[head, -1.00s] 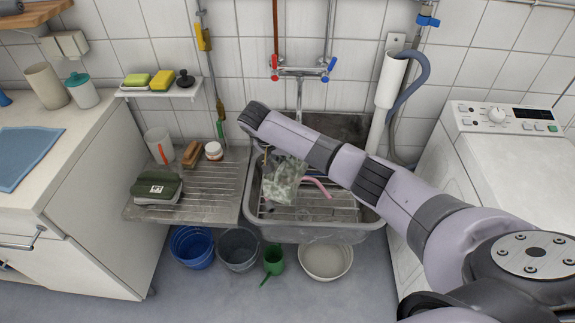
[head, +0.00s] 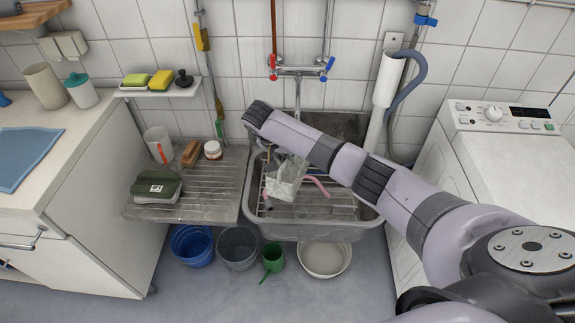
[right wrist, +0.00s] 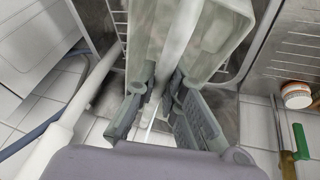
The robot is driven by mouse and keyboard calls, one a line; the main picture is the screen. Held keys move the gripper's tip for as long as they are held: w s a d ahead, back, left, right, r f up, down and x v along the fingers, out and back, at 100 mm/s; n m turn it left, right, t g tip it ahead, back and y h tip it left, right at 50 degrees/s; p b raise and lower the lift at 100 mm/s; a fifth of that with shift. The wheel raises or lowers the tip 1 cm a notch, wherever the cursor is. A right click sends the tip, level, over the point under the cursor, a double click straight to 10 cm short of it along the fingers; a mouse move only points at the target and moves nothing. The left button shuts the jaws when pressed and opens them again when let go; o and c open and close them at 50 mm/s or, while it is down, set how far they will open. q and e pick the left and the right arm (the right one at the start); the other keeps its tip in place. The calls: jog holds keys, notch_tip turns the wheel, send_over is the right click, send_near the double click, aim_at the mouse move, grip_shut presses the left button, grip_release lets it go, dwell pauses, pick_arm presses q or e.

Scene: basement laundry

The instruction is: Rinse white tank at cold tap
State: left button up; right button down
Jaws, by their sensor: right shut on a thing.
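The white tank (head: 287,183), a small translucent vessel, is held tilted over the sink (head: 312,229), below the mixer tap (head: 299,71). Its walls look pale with a faint greenish-grey tint. My right gripper (head: 273,160) is shut on the tank, its fingers partly hidden behind my wrist and arm. In the right wrist view the fingers (right wrist: 160,88) close around the tank's near wall, and the tank (right wrist: 228,38) fills the upper middle. The cold tap handle (head: 331,63) is blue, the hot one red. I cannot tell whether water runs. My left gripper is out of view.
A pink hose (head: 318,185) and a wire rack lie in the sink. The drainboard (head: 205,190) at left holds a dark green-lidded box (head: 156,186), a brush, a jar and a cup. The washing machine (head: 510,150) stands right. Buckets (head: 238,248) stand below.

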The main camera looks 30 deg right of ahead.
jog(key=shift+a, duration=0.2)
jog(key=shift+w+a+p, duration=0.1)
jog(key=shift+a+p, duration=0.25)
jog(key=shift+a, duration=0.1)
jog(key=shift+d, duration=0.15)
jog(key=shift+d+p, duration=0.5)
